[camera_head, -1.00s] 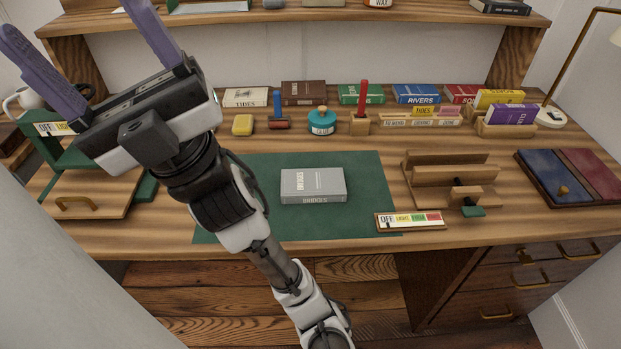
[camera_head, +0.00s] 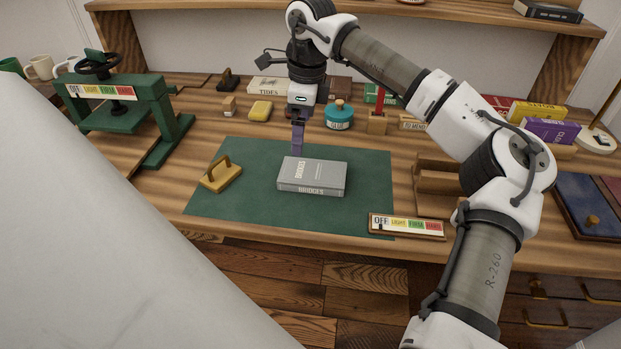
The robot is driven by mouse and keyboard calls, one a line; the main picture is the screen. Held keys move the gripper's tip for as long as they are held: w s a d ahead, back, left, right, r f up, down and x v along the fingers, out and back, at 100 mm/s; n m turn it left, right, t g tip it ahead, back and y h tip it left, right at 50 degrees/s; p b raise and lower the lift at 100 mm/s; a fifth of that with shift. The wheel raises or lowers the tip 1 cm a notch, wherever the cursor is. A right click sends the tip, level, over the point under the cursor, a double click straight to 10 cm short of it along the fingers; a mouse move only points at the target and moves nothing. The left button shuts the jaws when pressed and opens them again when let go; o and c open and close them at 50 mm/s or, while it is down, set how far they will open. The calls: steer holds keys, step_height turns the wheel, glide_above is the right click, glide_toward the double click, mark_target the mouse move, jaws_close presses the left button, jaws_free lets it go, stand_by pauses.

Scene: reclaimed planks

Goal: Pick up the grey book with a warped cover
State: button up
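The grey book (camera_head: 312,180) lies flat on the green mat (camera_head: 365,205), with "BRIDGES" on its cover and spine. Any warp of the cover is too small to tell. My gripper (camera_head: 298,149) points down at the book's far edge, near its back left corner. Its purple fingers show edge-on, one lined up with the other, so the gap between them is hidden. I cannot tell whether the fingers touch the book.
A yellow handled block (camera_head: 220,174) sits on the mat left of the book. A small OFF/LIGHT/FIRM/HARD sign (camera_head: 406,226) lies at the mat's front right. A green press (camera_head: 120,100) stands at left. Several books, a teal jar (camera_head: 339,117) and a wooden rack (camera_head: 432,178) stand around.

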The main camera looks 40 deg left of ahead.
steer(key=w+d, duration=0.2)
steer(key=w, duration=0.1)
glide_above(313, 173)
steer(key=shift+t+h, duration=0.4)
steer(key=f, duration=0.7)
steer(key=shift+w+d+f, duration=0.1)
steer(key=shift+d+f, duration=0.2)
steer(key=shift+a+f+p, duration=0.2)
steer(key=shift+f+p, duration=0.2)
steer(key=shift+f, duration=1.05)
steer(key=shift+a+f+p, duration=0.15)
steer(key=shift+f+p, duration=0.25)
steer(key=shift+f, duration=1.05)
steer(key=c, duration=0.9)
steer(key=shift+c, duration=0.3)
steer(key=shift+r, duration=0.15)
